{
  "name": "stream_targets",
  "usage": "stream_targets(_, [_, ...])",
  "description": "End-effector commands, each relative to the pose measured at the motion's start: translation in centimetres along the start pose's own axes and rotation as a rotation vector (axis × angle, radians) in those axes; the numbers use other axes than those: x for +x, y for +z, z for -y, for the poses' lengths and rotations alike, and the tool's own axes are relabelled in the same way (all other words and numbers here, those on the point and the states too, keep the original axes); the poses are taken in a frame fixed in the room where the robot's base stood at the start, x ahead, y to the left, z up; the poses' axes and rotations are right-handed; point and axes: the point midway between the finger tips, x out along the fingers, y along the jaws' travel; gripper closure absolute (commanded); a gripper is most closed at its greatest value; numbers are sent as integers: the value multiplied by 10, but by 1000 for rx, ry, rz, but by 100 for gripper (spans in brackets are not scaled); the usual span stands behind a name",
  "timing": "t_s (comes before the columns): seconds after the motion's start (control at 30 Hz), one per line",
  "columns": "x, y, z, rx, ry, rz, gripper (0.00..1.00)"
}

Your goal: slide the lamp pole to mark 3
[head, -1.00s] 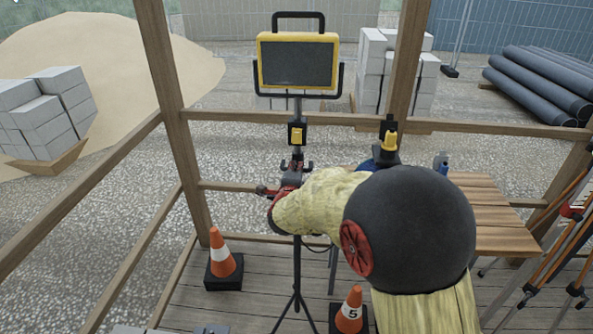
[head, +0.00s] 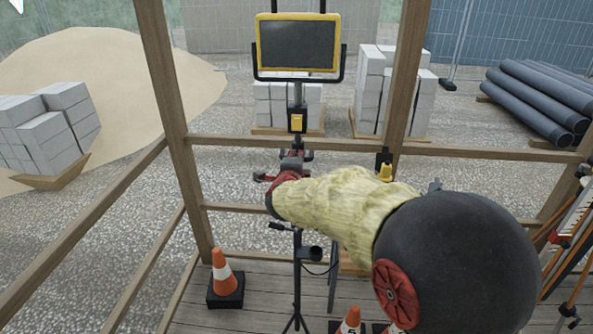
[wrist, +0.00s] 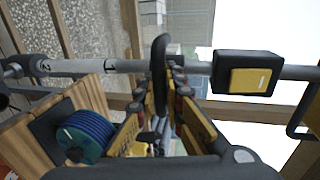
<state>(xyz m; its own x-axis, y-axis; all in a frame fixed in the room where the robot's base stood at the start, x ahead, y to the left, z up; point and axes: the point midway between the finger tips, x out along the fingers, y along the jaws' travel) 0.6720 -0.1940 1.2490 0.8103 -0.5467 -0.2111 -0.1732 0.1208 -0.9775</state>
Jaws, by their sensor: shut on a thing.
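The site lamp (head: 298,43), with a yellow frame and dark face, stands on a grey lamp pole (head: 298,95) with a yellow-fronted switch box (head: 297,122). My gripper (head: 288,170) is at the pole below that box. In the wrist view the pole (wrist: 205,67) runs across the picture, and my gripper (wrist: 163,98) is shut on a dark upright handle (wrist: 160,55) at the pole. The numeral 2 (wrist: 43,68) and a dark band show on the pole's left part, near a collar (wrist: 13,70). I cannot see a 3. The tripod stand (head: 297,270) is below.
Orange cones (head: 223,272) stand on the plank floor, some close to my arm. Wooden rails (head: 230,142) and posts frame the opening behind the lamp. In the wrist view a blue reel (wrist: 88,137) lies below the pole. Another tripod (head: 565,240) stands at right.

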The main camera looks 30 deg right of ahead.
Motion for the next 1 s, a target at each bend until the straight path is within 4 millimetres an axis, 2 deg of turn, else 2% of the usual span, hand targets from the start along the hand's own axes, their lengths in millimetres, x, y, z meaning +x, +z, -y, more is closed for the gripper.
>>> stream_targets(0.03, [-5,0,27,2,-6,0,100])
stream_targets(0.1, [-10,0,46,2,-6,0,100])
stream_targets(0.2, [-15,0,71,3,-5,0,100])
stream_targets(0.4, [-23,0,108,2,-4,-1,100])
stream_targets(0.63, [-28,0,132,1,-3,0,100])
stream_targets(1.0, [-30,0,139,0,-6,0,100])
